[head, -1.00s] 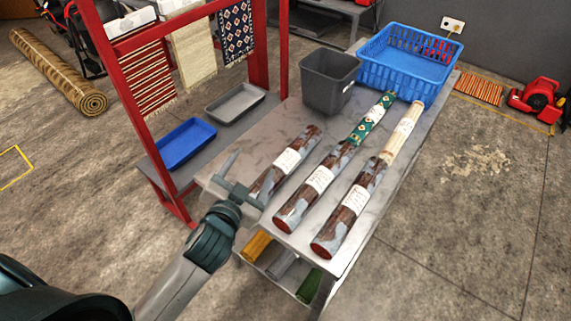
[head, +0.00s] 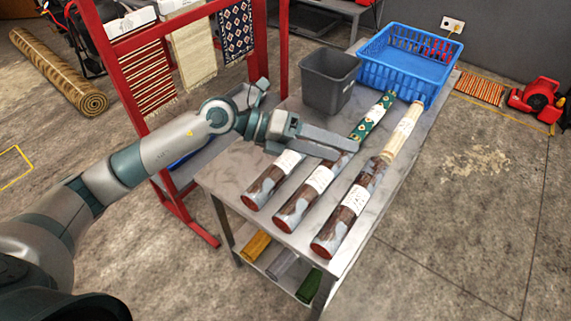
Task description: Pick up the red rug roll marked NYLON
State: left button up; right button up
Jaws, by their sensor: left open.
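Three dark red rug rolls with grey patches and white labels lie side by side on the grey table: a left one (head: 264,186), a middle one (head: 297,206) and a right one (head: 336,231). The label print is too small to read, so I cannot tell which says NYLON. My left gripper (head: 338,146) is open and empty, above the far parts of the left and middle rolls, and its fingers point right. It hides the far end of the left roll and part of the middle one. My right gripper is not in view.
A green patterned roll (head: 373,114) and a cream roll (head: 403,130) lie behind the red ones. A grey bin (head: 329,85) and a blue basket (head: 400,75) stand at the table's far end. A red rack (head: 274,45) stands left of the table.

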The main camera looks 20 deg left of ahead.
pick_arm(q)
jog(key=w+a+f+y, duration=0.2)
jog(key=a+y, duration=0.3)
jog(key=a, duration=0.5)
jog(key=w+a+f+y, duration=0.3)
jog(key=w+a+y, duration=0.2)
jog(key=a, duration=0.5)
jog(key=shift+f+t, duration=0.3)
jog(key=shift+f, duration=0.05)
jog(key=shift+w, duration=0.1)
jog(key=p, duration=0.4)
send_near(283, 158)
jog(key=x, duration=0.5)
jog(key=shift+d+f, duration=0.1)
jog(key=shift+f, duration=0.05)
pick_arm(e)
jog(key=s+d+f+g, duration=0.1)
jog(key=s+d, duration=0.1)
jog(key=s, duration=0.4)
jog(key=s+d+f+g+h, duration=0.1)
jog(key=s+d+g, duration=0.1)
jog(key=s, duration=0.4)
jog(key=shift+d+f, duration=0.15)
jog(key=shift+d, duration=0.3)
pick_arm(q)
jog(key=shift+w+d+f, duration=0.1)
jog(key=shift+f, duration=0.05)
